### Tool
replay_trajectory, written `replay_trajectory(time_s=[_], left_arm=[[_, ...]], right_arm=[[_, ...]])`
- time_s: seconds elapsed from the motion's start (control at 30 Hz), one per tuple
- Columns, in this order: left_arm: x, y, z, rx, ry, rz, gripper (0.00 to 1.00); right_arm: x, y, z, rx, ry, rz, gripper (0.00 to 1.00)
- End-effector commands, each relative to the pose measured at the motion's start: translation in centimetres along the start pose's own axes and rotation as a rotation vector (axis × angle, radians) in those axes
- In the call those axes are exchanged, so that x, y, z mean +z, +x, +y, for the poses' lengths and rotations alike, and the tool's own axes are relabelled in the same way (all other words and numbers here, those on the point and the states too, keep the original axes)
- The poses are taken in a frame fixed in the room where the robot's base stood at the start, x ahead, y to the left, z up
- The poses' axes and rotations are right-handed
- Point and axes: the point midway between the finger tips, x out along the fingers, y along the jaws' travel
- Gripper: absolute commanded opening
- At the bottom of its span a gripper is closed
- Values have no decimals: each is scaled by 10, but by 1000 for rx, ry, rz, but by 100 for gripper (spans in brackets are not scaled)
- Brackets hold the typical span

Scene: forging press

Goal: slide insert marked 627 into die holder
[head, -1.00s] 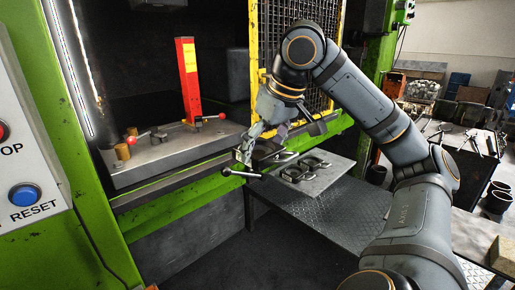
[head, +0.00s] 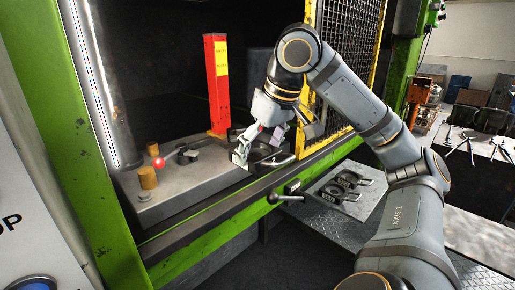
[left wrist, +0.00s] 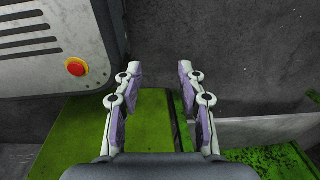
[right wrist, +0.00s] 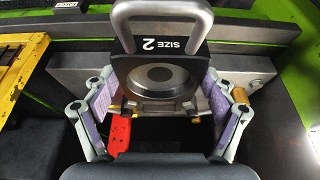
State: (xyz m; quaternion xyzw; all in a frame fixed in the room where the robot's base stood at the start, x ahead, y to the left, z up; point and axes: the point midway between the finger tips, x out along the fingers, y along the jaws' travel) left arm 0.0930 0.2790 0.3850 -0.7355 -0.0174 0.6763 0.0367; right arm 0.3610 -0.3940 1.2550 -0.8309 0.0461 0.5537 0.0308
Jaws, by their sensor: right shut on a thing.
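My right gripper (head: 262,142) is shut on a dark insert (right wrist: 160,78) with a looped metal handle and a round recess. The insert's visible label reads "SIZE 2"; I cannot see 627. In the head view the held insert (head: 272,157) is at the right end of the grey die holder (head: 165,208) in the press, partly hidden by the fingers. I cannot tell whether it touches the holder. My left gripper (left wrist: 157,82) is open and empty in the left wrist view, away from the insert.
A red post (head: 216,85) with a yellow label stands behind the holder. A yellow mesh guard (head: 340,65) is close to my right arm. Other handled inserts (head: 345,187) lie on a plate outside the press. A red button (left wrist: 76,67) is near the left gripper.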

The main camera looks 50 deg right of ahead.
Motion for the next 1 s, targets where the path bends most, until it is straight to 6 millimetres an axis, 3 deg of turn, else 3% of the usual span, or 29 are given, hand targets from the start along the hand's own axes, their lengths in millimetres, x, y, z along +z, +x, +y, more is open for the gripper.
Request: replay_trajectory(time_s=[0.17,0.47,1.0], left_arm=[[1,-16,-1,0,0,-3,40],[-28,-45,-4,0,-1,38,40],[-19,-96,-7,0,-1,19,40]], right_arm=[[-15,0,0,-2,1,2,22],[-40,10,0,-2,1,2,22],[-76,24,0,-2,1,3,22]])
